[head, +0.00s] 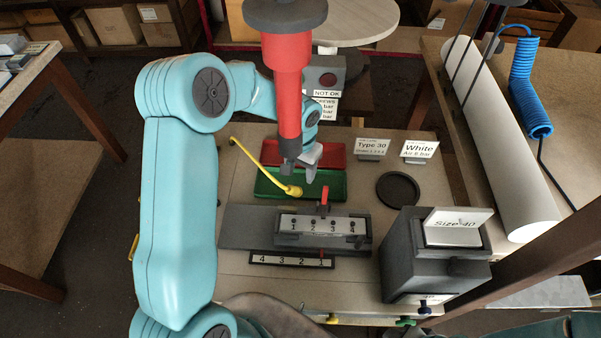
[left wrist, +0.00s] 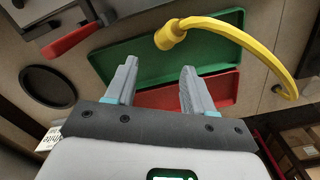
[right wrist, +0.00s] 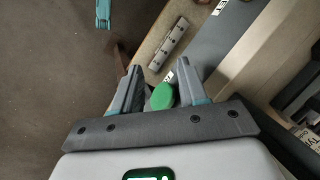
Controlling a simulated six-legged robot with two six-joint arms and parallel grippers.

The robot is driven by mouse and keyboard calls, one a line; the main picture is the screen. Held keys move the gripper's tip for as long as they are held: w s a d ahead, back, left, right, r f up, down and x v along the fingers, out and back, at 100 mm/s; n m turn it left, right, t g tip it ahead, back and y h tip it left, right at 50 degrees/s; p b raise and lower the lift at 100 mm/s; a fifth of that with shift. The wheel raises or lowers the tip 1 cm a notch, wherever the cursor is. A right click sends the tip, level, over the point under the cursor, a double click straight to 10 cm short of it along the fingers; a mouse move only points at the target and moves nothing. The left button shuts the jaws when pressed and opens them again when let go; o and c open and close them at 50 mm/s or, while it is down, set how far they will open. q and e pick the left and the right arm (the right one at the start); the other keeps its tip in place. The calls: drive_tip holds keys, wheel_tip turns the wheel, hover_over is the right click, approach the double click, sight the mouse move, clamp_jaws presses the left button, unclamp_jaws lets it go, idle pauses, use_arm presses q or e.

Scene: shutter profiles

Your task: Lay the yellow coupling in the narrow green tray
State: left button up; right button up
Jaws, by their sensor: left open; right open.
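The yellow coupling (head: 293,190) is a short ribbed piece on the end of a curved yellow hose (head: 247,155). It overlaps the narrow green tray (head: 325,190); I cannot tell whether it touches the tray floor. In the left wrist view the coupling (left wrist: 170,36) shows over the green tray (left wrist: 125,65), with the hose arching right. My left gripper (head: 300,165) is open and empty, pointing down above the trays, apart from the coupling. Its fingers (left wrist: 158,68) show in the left wrist view. My right gripper (right wrist: 159,70) is open, with a green round knob (right wrist: 162,96) seen between its fingers.
A red tray (head: 335,153) lies just behind the green one. A grey fixture with numbered plate (head: 325,224) and red lever (head: 324,198) stands in front. A black disc (head: 398,189) and a grey "Size 40" box (head: 420,265) are right. Sign cards (head: 372,146) stand behind.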

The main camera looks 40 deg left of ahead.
use_arm(q)
wheel_tip(320, 180, up, 7)
drive_tip(key=p, duration=0.2)
drive_tip(key=shift+f+p, duration=0.15)
drive_tip(key=shift+p, duration=0.2)
